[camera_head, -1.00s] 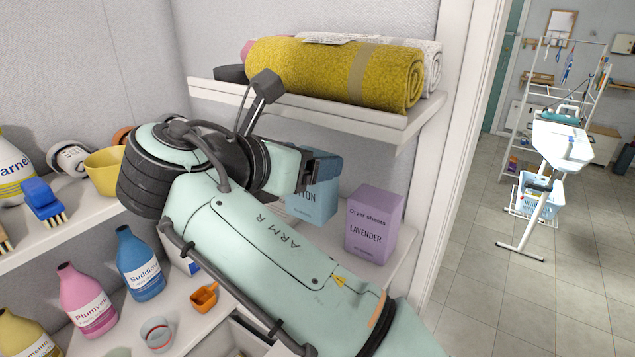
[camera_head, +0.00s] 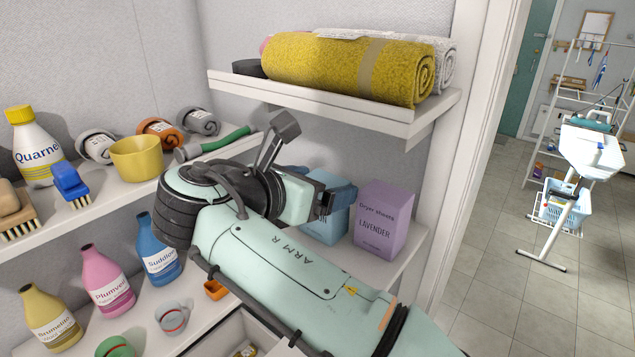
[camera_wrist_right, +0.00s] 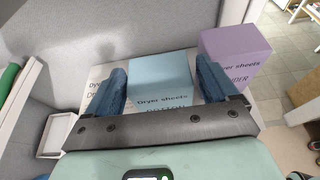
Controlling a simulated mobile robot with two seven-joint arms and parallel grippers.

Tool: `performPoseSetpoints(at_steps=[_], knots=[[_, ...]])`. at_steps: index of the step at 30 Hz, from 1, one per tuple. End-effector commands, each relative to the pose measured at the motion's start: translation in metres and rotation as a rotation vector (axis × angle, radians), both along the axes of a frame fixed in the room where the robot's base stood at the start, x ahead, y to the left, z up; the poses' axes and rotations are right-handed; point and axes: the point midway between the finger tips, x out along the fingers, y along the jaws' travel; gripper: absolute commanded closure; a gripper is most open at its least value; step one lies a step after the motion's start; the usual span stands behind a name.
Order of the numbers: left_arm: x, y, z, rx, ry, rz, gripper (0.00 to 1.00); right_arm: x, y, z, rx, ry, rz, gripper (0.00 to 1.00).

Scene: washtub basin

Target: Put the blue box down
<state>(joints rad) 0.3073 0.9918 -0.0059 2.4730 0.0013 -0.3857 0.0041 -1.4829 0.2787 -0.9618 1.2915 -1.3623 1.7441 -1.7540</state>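The light blue dryer-sheets box (camera_head: 325,222) stands on the lower right shelf, partly hidden behind my right gripper in the head view. In the right wrist view the blue box (camera_wrist_right: 161,78) is upright between the two blue fingers. My right gripper (camera_head: 335,198) also shows in the wrist view (camera_wrist_right: 162,82). Its fingers are apart, one on each side of the box, with a narrow gap showing. The box's underside is hidden. My left gripper is not in view.
A purple lavender box (camera_head: 382,222) stands close to the right of the blue box. A white box (camera_wrist_right: 97,76) is behind the left finger. An upper shelf (camera_head: 330,107) with rolled towels (camera_head: 345,68) hangs above. Bottles and cups fill the left shelves.

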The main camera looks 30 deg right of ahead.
Motion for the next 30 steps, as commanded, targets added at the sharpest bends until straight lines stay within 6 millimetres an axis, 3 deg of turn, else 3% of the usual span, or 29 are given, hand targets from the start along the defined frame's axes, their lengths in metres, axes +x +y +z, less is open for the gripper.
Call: performPoseSetpoints(at_steps=[11,24,30], knots=[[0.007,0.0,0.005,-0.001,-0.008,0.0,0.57,0.0,0.0,0.008,-0.001,-0.004,0.001,0.13],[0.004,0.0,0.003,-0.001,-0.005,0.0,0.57,-0.031,0.076,0.035,-0.002,-0.002,0.001,0.13],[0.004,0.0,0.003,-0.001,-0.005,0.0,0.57,-0.04,0.099,0.044,-0.001,-0.002,0.0,0.13]])
